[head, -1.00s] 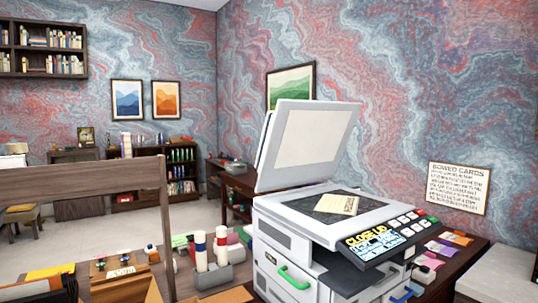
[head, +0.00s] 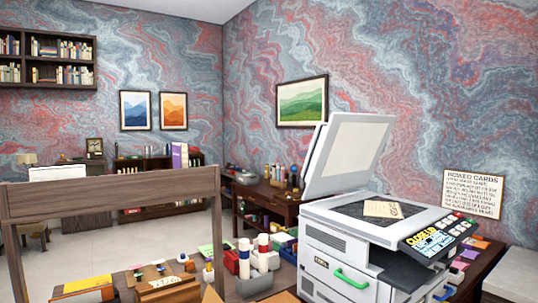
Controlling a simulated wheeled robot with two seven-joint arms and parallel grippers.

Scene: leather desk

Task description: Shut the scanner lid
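The white scanner (head: 345,255) stands at the right on the desk. Its lid (head: 349,152) is open and tilted steeply up, hinged at the left side of the glass. A tan card (head: 383,209) lies on the dark scanner glass (head: 355,211). A control panel (head: 437,239) at the scanner's front right has a lit screen that reads "CLOSE LID". A green handle (head: 351,278) is on the scanner's front. Neither of my grippers shows in the head view.
A grey holder (head: 253,284) with white rolls stands left of the scanner. Small boxes and a wooden card stand (head: 167,289) are further left. A wooden rail (head: 112,195) rises at the left. Coloured pads (head: 470,255) lie right of the scanner.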

